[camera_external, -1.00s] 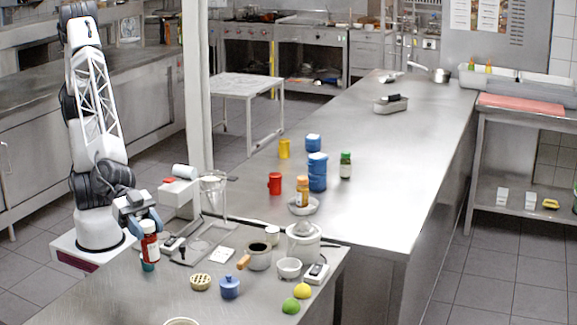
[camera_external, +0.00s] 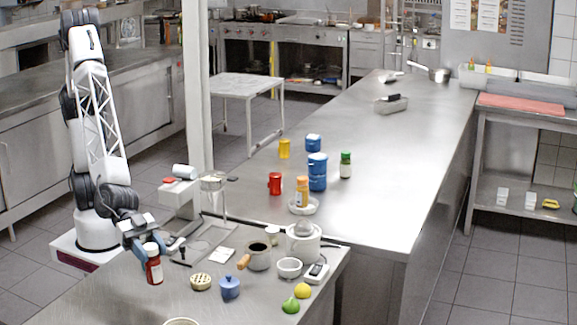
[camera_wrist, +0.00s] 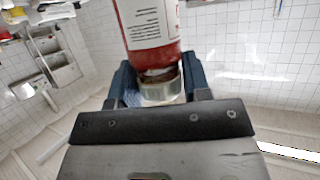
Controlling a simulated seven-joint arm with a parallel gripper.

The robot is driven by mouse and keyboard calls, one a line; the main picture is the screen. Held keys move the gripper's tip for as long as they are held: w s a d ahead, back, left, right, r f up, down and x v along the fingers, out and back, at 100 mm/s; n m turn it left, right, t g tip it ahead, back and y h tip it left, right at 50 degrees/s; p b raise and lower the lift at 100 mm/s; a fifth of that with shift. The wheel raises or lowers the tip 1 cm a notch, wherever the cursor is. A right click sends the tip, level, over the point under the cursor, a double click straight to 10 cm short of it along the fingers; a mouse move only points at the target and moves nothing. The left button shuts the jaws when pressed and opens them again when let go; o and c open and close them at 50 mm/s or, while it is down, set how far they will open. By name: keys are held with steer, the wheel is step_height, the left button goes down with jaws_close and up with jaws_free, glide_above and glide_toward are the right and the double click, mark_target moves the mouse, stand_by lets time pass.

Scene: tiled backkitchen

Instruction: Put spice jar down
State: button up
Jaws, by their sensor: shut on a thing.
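The spice jar (camera_external: 154,270) is red with a white label, and stands roughly upright at the left of the near steel counter. My gripper (camera_external: 151,248) is shut on its upper end. In the wrist view the jar (camera_wrist: 149,25) fills the top middle, with its pale, clear-looking end between the two dark blue fingers of my gripper (camera_wrist: 160,84). The jar's lower end is at or close to the counter top; I cannot tell whether it touches.
To the right are a waffle-topped round piece (camera_external: 200,282), a blue lidded pot (camera_external: 230,287), a dark-filled pot with a wooden handle (camera_external: 258,256), a white bowl (camera_external: 289,267), a lime (camera_external: 291,305) and a lemon (camera_external: 302,290). A scale-like stand (camera_external: 182,195) is behind.

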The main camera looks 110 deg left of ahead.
mark_target(154, 278)
steer(key=shift+f, duration=2.25)
steer(key=shift+f, duration=0.1)
steer(key=shift+f, duration=1.75)
steer(key=shift+f, duration=0.1)
steer(key=o, duration=1)
steer(key=shift+s, duration=0.1)
steer(key=shift+v, duration=5.95)
